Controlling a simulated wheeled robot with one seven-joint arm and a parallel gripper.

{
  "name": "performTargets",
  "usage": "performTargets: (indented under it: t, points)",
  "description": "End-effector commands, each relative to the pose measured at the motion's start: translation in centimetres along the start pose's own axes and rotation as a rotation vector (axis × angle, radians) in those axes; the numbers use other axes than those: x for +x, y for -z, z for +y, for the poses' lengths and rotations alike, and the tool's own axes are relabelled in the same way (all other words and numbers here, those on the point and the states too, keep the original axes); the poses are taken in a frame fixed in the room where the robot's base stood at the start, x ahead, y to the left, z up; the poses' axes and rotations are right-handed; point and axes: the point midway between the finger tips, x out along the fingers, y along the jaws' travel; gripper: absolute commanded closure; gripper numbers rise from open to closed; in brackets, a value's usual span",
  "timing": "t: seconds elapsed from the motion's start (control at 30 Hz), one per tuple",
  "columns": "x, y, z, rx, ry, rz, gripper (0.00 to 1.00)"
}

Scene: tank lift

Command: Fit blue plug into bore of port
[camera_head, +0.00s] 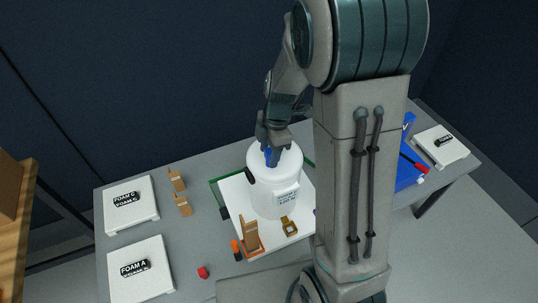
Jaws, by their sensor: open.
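A white tank (272,190) with a printed label stands on a white board at the middle of the table. My gripper (270,158) is open over the tank's top. A blue piece (266,152), which may be the blue plug, shows at the fingertips, but I cannot tell whether it sits in the tank or stands apart from it. A dark round fitting (250,175) is on the tank's upper left side; I cannot tell if it is the port. My gripper hides part of the tank's top, and no bore can be made out.
Foam blocks (130,205) lie at the left of the grey table (190,245), with another (440,146) at the far right. Wooden brackets (251,236) stand near the tank. A red piece (203,272) lies in front. A blue tray (408,180) is partly behind my arm.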

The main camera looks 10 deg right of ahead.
Motion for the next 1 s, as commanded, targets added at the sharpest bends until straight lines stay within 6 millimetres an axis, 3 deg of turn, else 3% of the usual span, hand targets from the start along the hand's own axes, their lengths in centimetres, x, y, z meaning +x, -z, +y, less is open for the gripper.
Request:
performTargets:
  t: [0.17,0.33,0.77,1.0]
  points:
    - [0.0,0.0,0.0,0.000,0.000,0.000,0.53]
    - [0.0,0.0,0.0,0.000,0.000,0.000,1.00]
    - [-0.5,0.1,0.0,0.000,-0.002,0.000,1.00]
    - [-3.2,0.4,0.1,0.000,-0.007,0.000,1.00]
